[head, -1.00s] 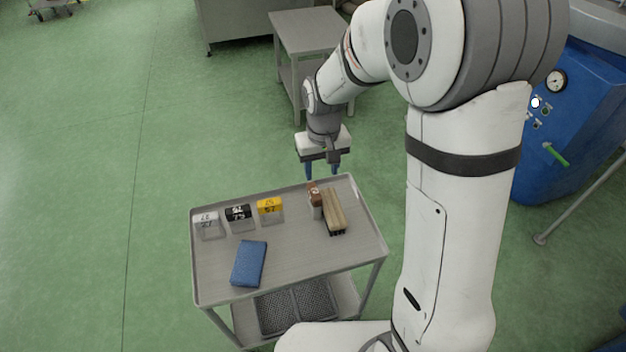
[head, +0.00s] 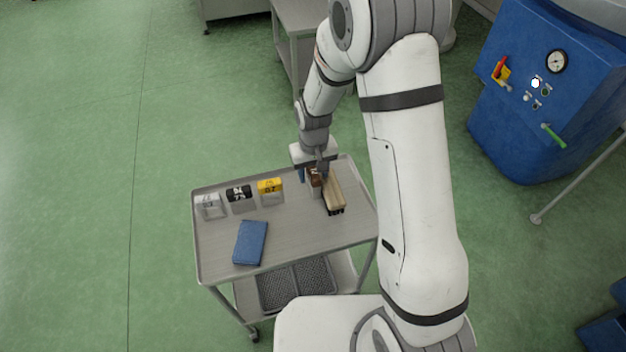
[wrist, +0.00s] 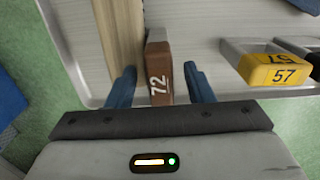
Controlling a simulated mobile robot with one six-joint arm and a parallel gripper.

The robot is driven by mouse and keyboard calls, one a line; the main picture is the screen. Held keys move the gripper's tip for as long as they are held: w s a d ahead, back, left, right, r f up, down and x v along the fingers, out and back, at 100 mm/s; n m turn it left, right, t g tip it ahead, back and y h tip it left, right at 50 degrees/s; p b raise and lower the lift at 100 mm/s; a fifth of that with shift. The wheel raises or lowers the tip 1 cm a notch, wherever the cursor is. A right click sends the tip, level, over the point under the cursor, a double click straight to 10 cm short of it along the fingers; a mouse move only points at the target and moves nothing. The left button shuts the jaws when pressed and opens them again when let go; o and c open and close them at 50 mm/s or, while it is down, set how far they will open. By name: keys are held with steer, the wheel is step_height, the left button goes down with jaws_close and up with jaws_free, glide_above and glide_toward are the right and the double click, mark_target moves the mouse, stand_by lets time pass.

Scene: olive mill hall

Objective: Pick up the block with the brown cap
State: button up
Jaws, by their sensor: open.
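The block with the brown cap (head: 315,184) stands on the grey cart top, close beside a wooden brush (head: 333,193). In the wrist view, its brown cap (wrist: 158,75) shows the number 72 and lies between my two blue fingers. My gripper (wrist: 158,82) is open, with one finger on each side of the cap and a visible gap on both sides. In the head view, my gripper (head: 310,174) is over the far edge of the cart, and its fingers partly hide the block. I cannot tell the exact height of the fingertips.
The brush lies close along one side of the block. A yellow-capped block (head: 270,190), a black-capped block (head: 239,198) and a white-capped block (head: 209,206) stand to the left. A blue book-like item (head: 250,242) lies nearer the front of the cart (head: 290,235).

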steer(key=shift+c, duration=0.5)
jaws_close()
steer(key=shift+r, duration=0.1)
